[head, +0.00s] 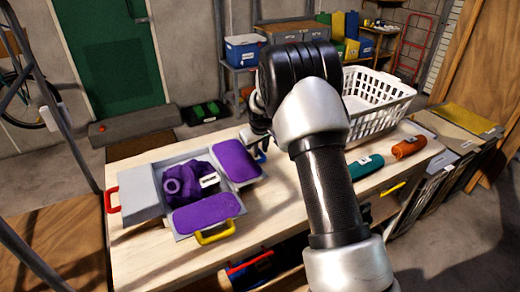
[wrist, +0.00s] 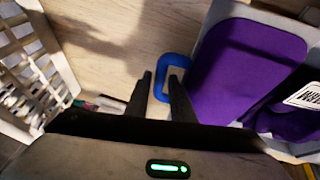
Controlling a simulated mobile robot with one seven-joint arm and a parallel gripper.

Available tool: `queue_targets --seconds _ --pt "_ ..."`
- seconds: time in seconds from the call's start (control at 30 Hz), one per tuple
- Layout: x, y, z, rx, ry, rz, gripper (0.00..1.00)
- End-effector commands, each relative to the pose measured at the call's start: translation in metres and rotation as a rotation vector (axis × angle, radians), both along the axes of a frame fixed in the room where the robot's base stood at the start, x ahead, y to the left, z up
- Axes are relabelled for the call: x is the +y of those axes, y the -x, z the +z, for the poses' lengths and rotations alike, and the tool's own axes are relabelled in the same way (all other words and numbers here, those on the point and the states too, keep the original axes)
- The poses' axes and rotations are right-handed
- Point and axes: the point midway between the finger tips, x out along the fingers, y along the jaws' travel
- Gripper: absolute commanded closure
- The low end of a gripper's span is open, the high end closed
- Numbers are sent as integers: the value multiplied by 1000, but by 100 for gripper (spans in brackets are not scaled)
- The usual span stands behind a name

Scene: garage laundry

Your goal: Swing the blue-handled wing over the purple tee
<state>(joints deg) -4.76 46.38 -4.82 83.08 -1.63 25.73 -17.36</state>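The blue-handled wing (head: 256,181) lies flat and open at the right side of the grey folding board, with a flat purple layer on it. Its blue handle (wrist: 188,60) shows clearly in the wrist view; in the head view my gripper partly hides it. The purple tee (head: 180,190) lies bunched in the middle of the board with a white label on it; its edge shows in the wrist view (wrist: 285,124). My gripper (wrist: 160,75) is at the handle, fingers apart, with the handle's outer bar between the tips. I cannot tell whether they touch it.
The red-handled wing (head: 141,194) lies open at left, bare grey. The yellow-handled wing (head: 206,213) lies open in front, with purple on it. A white basket (head: 378,122) stands right of my arm. Teal (head: 367,166) and orange (head: 409,147) rolls lie on the table's right.

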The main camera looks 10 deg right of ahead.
Motion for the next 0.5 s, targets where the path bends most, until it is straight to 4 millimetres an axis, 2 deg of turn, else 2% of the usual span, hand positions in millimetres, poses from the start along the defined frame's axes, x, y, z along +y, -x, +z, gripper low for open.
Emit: queue_targets --seconds 0.03,0.17,0.5 --pt "0 0 0 0 0 0 78" --pt "0 0 0 0 0 0 100" --pt "1 0 2 -3 10 2 100"
